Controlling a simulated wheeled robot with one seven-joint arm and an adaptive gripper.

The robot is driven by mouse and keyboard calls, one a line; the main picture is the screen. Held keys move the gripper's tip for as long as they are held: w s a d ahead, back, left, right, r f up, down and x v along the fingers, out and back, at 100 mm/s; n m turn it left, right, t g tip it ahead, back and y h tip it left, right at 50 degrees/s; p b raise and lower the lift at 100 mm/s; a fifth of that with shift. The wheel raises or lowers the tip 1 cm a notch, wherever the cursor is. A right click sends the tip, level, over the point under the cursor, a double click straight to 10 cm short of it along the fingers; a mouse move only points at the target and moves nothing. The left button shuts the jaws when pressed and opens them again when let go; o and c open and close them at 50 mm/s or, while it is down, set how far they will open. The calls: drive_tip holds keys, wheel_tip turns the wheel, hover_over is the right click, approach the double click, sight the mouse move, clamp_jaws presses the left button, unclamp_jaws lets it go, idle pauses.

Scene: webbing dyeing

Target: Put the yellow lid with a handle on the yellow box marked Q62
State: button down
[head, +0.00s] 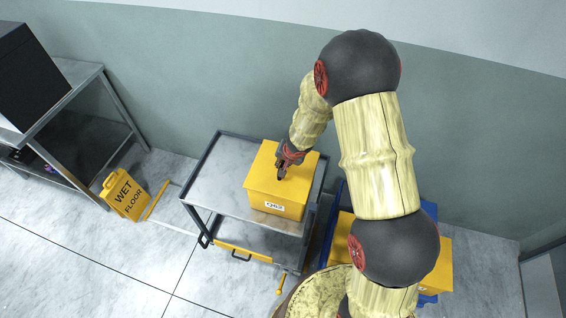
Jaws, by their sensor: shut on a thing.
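The yellow box marked Q62 (265,202) stands on the top shelf of a grey metal cart, its white label facing the front. The yellow lid (264,176) covers the box top, lined up with its edges. I see no clear gap between lid and box, but cannot tell whether the lid rests fully on it. My gripper (281,176) points down at the middle of the lid and is shut on its handle, which the fingers mostly hide.
The cart (215,190) has free shelf left of the box. A wet floor sign (125,195) stands to the left, near a metal rack (98,88). A blue frame (336,222) with yellow boxes (438,262) stands right of the cart, partly behind my arm.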

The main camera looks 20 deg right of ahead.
drive_tip(key=shift+f, duration=0.25)
drive_tip(key=c, duration=1.8)
unclamp_jaws()
drive_tip(key=shift+f, duration=0.1)
drive_tip(key=shift+v, duration=3.75)
